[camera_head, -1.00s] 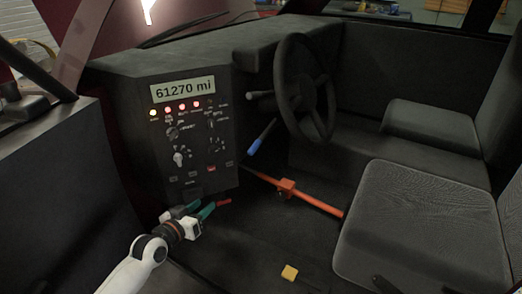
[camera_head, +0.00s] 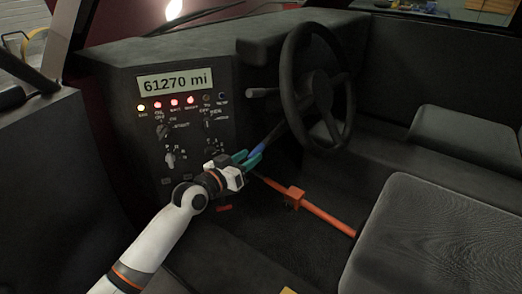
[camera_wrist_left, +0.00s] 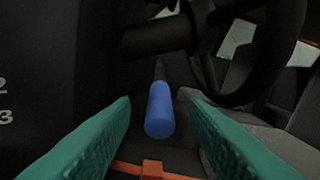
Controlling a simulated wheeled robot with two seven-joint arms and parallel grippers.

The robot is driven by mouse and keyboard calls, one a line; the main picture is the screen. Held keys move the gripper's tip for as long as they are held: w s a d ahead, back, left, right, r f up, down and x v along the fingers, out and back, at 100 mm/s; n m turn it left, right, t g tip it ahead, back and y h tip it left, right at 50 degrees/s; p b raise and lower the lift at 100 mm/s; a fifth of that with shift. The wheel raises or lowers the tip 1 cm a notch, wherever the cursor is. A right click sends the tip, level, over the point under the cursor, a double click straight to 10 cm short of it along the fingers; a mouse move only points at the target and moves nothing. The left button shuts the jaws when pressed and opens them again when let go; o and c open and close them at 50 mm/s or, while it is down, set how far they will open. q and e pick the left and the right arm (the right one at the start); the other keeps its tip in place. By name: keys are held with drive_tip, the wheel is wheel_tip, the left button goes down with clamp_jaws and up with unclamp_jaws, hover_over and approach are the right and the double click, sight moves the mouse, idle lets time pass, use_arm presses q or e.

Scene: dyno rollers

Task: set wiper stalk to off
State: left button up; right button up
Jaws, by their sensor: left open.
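A blue-tipped lever (camera_head: 257,150) slants up towards the steering column, left of the wheel. Its blue cylindrical grip (camera_wrist_left: 160,112) shows end-on in the left wrist view. A dark grey stalk (camera_head: 263,92) sticks out left of the wheel above it; it also shows in the left wrist view (camera_wrist_left: 155,38). I cannot tell from the pictures which is the wiper stalk. My left gripper (camera_head: 256,158) has teal fingers at the blue grip. In the left wrist view the fingers (camera_wrist_left: 160,138) are apart on either side of the grip, with gaps to it. My right gripper is not in view.
The steering wheel (camera_head: 318,88) stands right of the levers. A dark panel (camera_head: 150,120) with lit lamps, knobs and a 61270 mi display is on the left. An orange bar (camera_head: 325,217) runs below the wheel. Grey seats (camera_head: 425,235) fill the right.

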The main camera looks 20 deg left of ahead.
sight(261, 148)
use_arm(q)
drive_tip(key=x, duration=0.5)
drive_tip(key=shift+w+d+b, duration=0.2)
drive_tip(key=shift+w+b, duration=0.15)
drive_tip(key=shift+b, duration=0.05)
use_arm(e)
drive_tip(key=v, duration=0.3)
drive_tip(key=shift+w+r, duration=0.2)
use_arm(q)
clamp_jaws()
